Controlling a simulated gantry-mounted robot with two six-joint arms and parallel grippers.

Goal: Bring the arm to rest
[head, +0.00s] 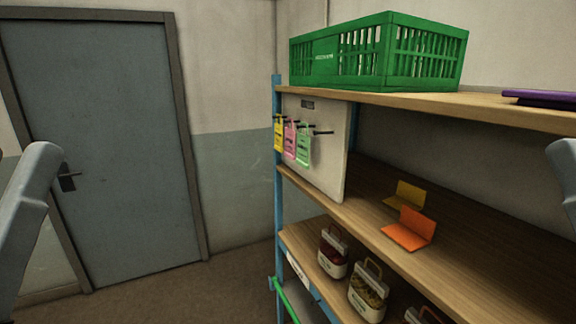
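Part of my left arm shows at the left edge of the head view, and part of my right arm shows at the right edge. Both are light grey links, cut off by the frame. Neither gripper is in view, so I cannot see whether they hold anything. No sewn sack can be made out in this view.
A wooden shelf unit with blue posts (278,190) stands at the right. A green crate (335,56) and a purple item (540,97) are on top. Below are an orange holder (408,236), a yellow holder (405,196) and handled containers (367,297). A closed door (110,150) is left.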

